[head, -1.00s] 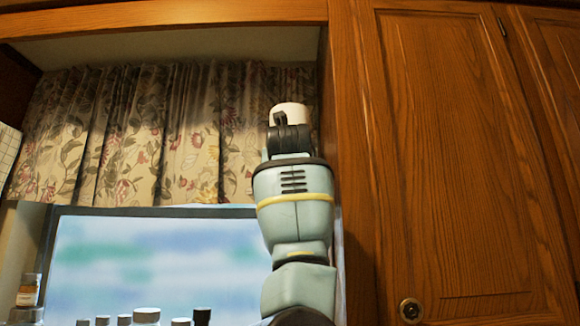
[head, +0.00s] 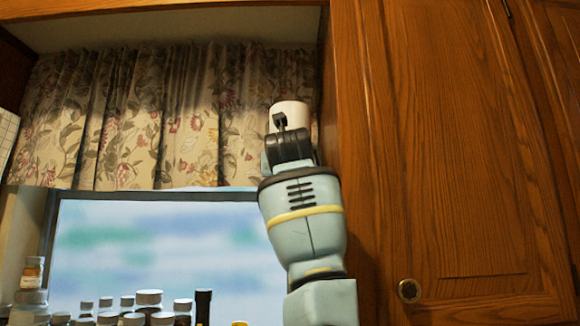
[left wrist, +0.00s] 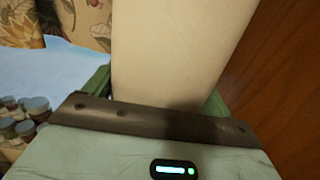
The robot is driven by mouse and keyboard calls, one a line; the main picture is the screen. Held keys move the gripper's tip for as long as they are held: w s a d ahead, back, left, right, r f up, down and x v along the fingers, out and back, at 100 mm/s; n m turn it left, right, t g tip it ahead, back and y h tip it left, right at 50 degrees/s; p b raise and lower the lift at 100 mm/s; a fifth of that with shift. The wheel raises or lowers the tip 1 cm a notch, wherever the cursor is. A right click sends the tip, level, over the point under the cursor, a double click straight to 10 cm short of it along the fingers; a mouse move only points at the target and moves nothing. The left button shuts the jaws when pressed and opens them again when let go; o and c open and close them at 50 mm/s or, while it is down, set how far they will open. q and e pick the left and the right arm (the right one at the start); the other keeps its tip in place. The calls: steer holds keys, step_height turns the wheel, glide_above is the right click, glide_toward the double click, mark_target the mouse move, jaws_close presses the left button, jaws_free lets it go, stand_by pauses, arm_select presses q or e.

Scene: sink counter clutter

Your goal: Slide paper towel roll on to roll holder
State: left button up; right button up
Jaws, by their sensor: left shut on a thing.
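The paper towel roll (head: 291,112) is a plain white cylinder, seen small in the head view at the upper middle, in front of the curtain and beside the cabinet. It also fills the middle of the left wrist view (left wrist: 180,45), standing out from between the green fingers. My left gripper (head: 281,122) is shut on the roll and holds it up high; its fingers are largely hidden in the head view. I cannot make out the roll holder in either view. My right gripper is not in view.
A wooden cabinet door (head: 455,160) fills the right side, close to my left arm. A floral curtain (head: 130,130) hangs over the bright window (head: 160,245). Several capped bottles (head: 149,298) stand at the lower left. The space before the window is open.

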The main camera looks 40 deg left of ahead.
arm_select(q)
steer(key=shift+f, duration=1.65)
steer(key=o, duration=1.1)
steer(key=shift+d, duration=0.1)
steer(key=v, duration=0.7)
steer(key=shift+s+d, duration=0.2)
steer(key=shift+s, duration=0.1)
steer(key=shift+f, duration=0.15)
